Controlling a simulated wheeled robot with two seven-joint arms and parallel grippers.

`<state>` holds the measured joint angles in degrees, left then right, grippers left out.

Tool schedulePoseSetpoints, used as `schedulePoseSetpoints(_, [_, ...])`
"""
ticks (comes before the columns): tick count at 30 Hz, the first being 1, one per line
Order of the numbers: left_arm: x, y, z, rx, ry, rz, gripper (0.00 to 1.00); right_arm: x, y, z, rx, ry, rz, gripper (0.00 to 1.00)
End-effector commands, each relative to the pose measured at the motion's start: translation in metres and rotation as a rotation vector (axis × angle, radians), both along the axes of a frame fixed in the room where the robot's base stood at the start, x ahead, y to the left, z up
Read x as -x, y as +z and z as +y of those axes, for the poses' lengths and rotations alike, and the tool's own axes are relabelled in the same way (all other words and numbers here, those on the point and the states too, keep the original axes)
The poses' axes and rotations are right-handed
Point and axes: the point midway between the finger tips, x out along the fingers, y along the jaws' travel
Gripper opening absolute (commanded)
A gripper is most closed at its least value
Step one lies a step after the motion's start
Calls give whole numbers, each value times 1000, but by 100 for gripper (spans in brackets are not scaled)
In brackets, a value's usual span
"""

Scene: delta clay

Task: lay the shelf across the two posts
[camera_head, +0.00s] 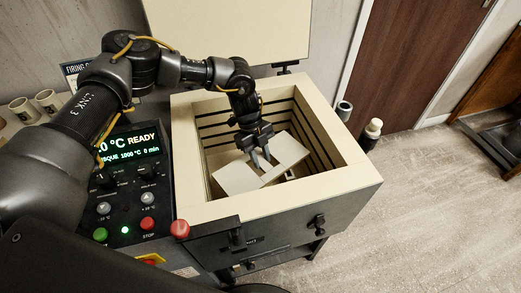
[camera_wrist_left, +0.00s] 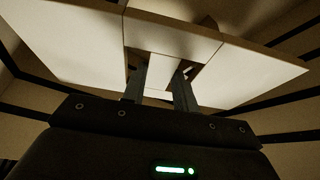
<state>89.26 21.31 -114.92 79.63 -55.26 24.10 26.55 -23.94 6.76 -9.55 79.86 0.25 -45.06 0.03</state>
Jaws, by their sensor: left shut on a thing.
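The shelf (camera_head: 236,179) is a flat pale slab inside the open kiln (camera_head: 275,211). It lies at an angle in the kiln's opening, with its right part reaching toward the back wall. My left gripper (camera_head: 262,161) reaches down from above and is shut on the shelf near its middle. In the left wrist view the shelf (camera_wrist_left: 75,50) spans most of the picture, and the fingers (camera_wrist_left: 160,80) close on a narrow middle part between dark gaps. I cannot make out the two posts; the shelf and gripper cover much of the kiln floor. My right gripper is not in view.
The kiln's pale rim surrounds the shelf, with dark grooves along the inner walls (camera_head: 222,122). The raised lid (camera_head: 225,30) stands behind. A control panel (camera_head: 130,200) with buttons is at the left, beside several cups (camera_head: 46,100).

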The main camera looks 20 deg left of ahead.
Motion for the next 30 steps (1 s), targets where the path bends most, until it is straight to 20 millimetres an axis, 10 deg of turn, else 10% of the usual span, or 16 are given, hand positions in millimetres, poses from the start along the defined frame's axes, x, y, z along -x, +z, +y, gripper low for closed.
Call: schedulePoseSetpoints(30, [-1, -41, -1, 3, 0, -2, 0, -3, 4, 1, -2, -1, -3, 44])
